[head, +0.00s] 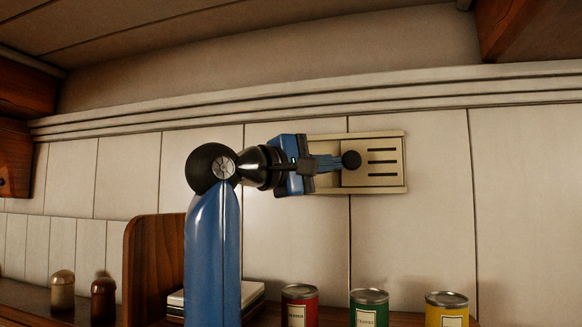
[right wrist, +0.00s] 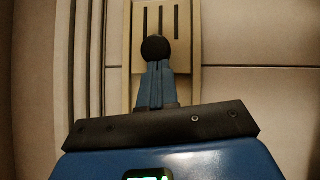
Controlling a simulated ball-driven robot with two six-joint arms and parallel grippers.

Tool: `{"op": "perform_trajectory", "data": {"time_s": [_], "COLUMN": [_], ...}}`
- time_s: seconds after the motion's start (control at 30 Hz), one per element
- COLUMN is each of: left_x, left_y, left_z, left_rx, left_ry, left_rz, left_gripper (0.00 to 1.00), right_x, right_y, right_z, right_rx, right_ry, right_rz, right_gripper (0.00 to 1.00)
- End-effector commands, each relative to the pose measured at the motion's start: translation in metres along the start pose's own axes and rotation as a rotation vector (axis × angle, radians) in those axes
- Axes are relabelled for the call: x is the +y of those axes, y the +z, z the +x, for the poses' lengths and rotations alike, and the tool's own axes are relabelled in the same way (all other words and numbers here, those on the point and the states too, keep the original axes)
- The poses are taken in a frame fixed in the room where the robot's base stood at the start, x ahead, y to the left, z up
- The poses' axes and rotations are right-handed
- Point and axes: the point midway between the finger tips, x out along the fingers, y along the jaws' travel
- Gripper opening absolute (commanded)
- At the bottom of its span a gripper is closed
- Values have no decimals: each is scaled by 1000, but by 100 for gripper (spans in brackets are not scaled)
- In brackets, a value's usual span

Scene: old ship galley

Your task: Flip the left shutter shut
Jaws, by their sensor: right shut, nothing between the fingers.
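A cream vent panel (head: 396,142) is fixed to the tiled wall. Its dark slots (head: 382,162) show uncovered on the right part; they also show at the top of the right wrist view (right wrist: 162,20). A round black knob (head: 351,160) stands just left of the slots. My right gripper (head: 333,162) is shut and empty, its blue fingertips at the knob's left side. In the right wrist view the fingertips (right wrist: 157,68) meet or nearly meet the knob (right wrist: 156,49); contact is unclear. The gripper hides much of the panel's left part. My left gripper is out of view.
Below the panel stand a red can (head: 299,308), a green can (head: 369,310) and a yellow can (head: 447,311). A wooden divider (head: 150,262) and two shakers (head: 62,290) are at lower left. A moulding (head: 430,90) runs above the panel. The wall to the right is clear.

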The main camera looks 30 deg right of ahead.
Motion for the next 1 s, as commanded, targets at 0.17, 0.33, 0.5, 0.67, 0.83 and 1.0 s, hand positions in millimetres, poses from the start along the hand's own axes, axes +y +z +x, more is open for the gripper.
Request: {"op": "perform_trajectory", "data": {"time_s": [0.17,0.33,0.5,0.67,0.83,1.0], "left_x": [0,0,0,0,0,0], "left_y": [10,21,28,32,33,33], "left_z": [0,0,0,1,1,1], "left_rx": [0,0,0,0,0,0], "left_ry": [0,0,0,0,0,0], "left_rz": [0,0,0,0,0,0], "left_gripper": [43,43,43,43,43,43], "right_x": [-2,-3,-2,-1,0,0], "right_y": [-1,-2,-3,-2,-2,-2], "right_z": [-21,-51,-80,-97,-106,-107], "right_rx": [4,4,1,-2,-4,-5], "right_ry": [1,2,2,2,2,2], "right_rz": [-1,0,-1,-1,0,0], "right_gripper": [0,0,0,0,0,0]}}
